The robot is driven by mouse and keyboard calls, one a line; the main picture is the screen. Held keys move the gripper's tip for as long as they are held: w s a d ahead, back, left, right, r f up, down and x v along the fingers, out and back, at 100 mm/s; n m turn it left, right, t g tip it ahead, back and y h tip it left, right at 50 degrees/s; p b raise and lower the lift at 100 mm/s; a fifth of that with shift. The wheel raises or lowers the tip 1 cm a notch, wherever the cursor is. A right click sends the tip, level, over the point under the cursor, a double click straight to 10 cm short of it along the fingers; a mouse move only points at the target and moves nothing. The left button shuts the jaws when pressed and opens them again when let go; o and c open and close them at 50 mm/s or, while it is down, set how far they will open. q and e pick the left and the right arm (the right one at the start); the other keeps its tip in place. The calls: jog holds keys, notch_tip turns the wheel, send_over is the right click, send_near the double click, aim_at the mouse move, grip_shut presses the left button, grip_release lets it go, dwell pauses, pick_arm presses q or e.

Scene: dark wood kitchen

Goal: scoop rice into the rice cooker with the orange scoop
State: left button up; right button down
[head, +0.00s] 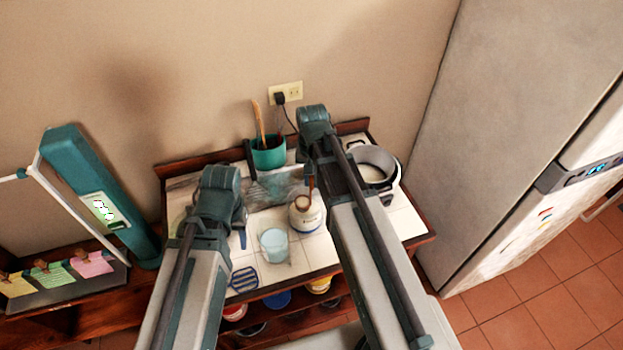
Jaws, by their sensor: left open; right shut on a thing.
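The rice cooker (391,186) stands open at the right of the tiled counter, with a dark rim around its pot. A cream jar with a label (307,221) stands at the counter's middle. My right gripper (310,183) is above the jar, shut on a thin brown-orange piece that looks like the handle of the orange scoop (309,189). Its lower end is at the jar's mouth; I cannot tell whether it is inside, and the scoop's bowl is hidden. My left gripper (240,222) is open over the counter's left part, mostly hidden by its arm. Rice cannot be made out.
A teal utensil pot (268,153) stands at the back. A cord hangs from the wall outlet (291,90). The fridge (500,130) closes off the right.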

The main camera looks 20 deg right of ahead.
jog(key=shift+d+r+p, duration=0.15)
jog(key=shift+r+p, duration=3.05)
jog(key=shift+r, duration=0.3)
jog(key=r+p, duration=0.3)
jog(key=shift+s+d+r, duration=0.15)
jog(key=shift+d+r, duration=0.05)
jog(key=shift+r, duration=0.1)
